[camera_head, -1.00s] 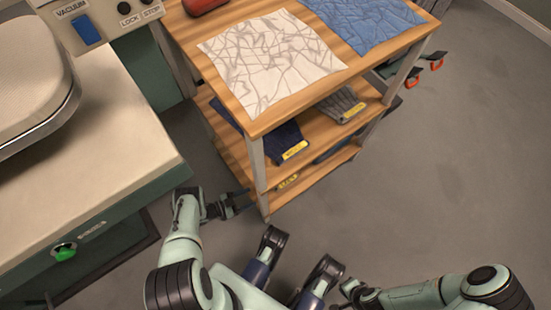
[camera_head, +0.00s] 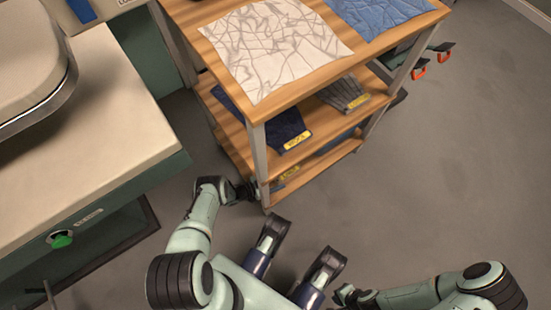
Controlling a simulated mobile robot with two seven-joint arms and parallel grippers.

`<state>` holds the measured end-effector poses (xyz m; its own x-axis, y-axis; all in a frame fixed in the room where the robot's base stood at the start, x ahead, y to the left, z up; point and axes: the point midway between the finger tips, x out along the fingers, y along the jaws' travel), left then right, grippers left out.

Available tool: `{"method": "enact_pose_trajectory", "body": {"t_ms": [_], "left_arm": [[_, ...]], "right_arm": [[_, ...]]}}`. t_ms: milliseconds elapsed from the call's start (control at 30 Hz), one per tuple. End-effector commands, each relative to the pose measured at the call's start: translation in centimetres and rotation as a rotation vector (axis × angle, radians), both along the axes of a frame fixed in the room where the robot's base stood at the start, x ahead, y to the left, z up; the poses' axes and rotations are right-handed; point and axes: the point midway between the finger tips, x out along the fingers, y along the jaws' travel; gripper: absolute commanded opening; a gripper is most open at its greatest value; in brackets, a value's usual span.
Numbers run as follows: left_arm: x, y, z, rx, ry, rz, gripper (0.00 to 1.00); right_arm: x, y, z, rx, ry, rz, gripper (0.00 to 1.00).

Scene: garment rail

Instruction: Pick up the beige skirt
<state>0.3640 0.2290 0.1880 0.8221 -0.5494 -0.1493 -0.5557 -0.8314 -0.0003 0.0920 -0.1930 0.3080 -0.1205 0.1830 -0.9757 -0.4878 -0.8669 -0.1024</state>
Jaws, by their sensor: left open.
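No garment is clearly a beige skirt. An off-white crinkled cloth (camera_head: 275,45) lies flat on the cart's top; I cannot tell whether it is the skirt. A yellow tag (camera_head: 289,173) shows on the bottom shelf, but the garment there is mostly hidden. My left gripper (camera_head: 252,190) is open, low beside the cart's front leg, at about bottom-shelf height and partly hidden by the leg. My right gripper (camera_head: 345,296) is at the bottom of the view, away from the cart; its jaws are not clear.
The wooden cart (camera_head: 315,72) also holds a blue cloth (camera_head: 382,12) on top. A navy garment (camera_head: 287,130) and a grey garment (camera_head: 345,93) lie on its middle shelf. A pressing table (camera_head: 95,150) stands left. The floor (camera_head: 455,170) at right is clear.

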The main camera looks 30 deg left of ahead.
Motion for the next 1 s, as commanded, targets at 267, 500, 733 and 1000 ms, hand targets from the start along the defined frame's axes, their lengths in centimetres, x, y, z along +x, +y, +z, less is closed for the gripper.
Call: {"method": "enact_pose_trajectory", "body": {"t_ms": [267, 500, 733, 1000], "left_arm": [[0.35, -0.25, -0.08, -0.001, 0.0, 0.001, 0.52], [0.33, -0.23, -0.07, 0.001, 0.001, 0.001, 0.0], [0.37, -0.22, -0.03, 0.002, -0.001, 0.0, 0.0], [0.61, -0.4, 0.08, 0.001, -0.002, 0.0, 0.0]], "right_arm": [[-0.29, -0.05, -0.07, 0.0, 0.009, -0.001, 0.0], [-0.25, -0.05, -0.06, 0.001, 0.008, -0.001, 0.0], [-0.23, -0.04, -0.06, 0.001, 0.008, -0.001, 0.0], [-0.23, -0.04, -0.06, 0.0, 0.007, -0.001, 0.0]]}}
